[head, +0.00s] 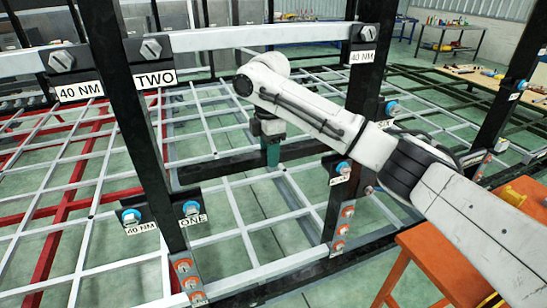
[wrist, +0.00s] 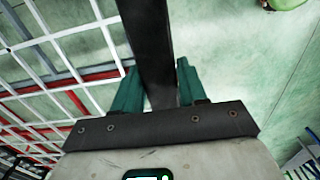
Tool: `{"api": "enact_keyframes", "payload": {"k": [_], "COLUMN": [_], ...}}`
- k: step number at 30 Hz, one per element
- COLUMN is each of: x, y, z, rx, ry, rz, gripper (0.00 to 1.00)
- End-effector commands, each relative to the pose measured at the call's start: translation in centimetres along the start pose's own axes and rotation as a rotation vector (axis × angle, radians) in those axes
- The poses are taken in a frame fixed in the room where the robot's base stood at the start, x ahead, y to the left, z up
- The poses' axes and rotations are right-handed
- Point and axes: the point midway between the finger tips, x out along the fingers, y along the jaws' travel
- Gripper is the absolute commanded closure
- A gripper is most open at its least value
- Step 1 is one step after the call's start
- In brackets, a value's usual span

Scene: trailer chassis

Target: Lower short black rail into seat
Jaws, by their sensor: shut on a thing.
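The short black rail (head: 222,167) lies roughly level between two upright black posts, the left post (head: 128,105) and the right post (head: 365,85). My gripper (head: 270,153), with green fingers, is shut on the rail near its middle from above. In the wrist view the rail (wrist: 148,40) passes between the two green fingers of my gripper (wrist: 157,90). Low on the posts are black brackets with blue bolts, the left one (head: 165,213) labelled ONE and 40 NM, the right one (head: 337,168). Whether the rail's ends touch the brackets cannot be told.
A grey upper rail (head: 260,37) crosses above, bolted to the posts and labelled TWO on the left. White and red lattice frames (head: 85,190) spread behind. An orange stand (head: 435,260) is at the lower right, below my arm. Workbenches stand farther back.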

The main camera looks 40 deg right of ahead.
Motion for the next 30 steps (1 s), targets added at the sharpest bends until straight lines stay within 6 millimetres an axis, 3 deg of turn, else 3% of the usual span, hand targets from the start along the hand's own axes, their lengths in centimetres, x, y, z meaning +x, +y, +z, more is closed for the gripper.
{"api": "enact_keyframes", "payload": {"k": [2, 18, 30], "x": [0.1, 5.4, 6.7], "y": [0.7, 0.5, 0.5], "z": [0.0, 0.0, 0.0], "rx": [0.001, 0.000, 0.000], "ry": [0.001, 0.001, 0.001], "rz": [0.003, 0.002, 0.004], "gripper": [1.00, 1.00, 1.00]}}
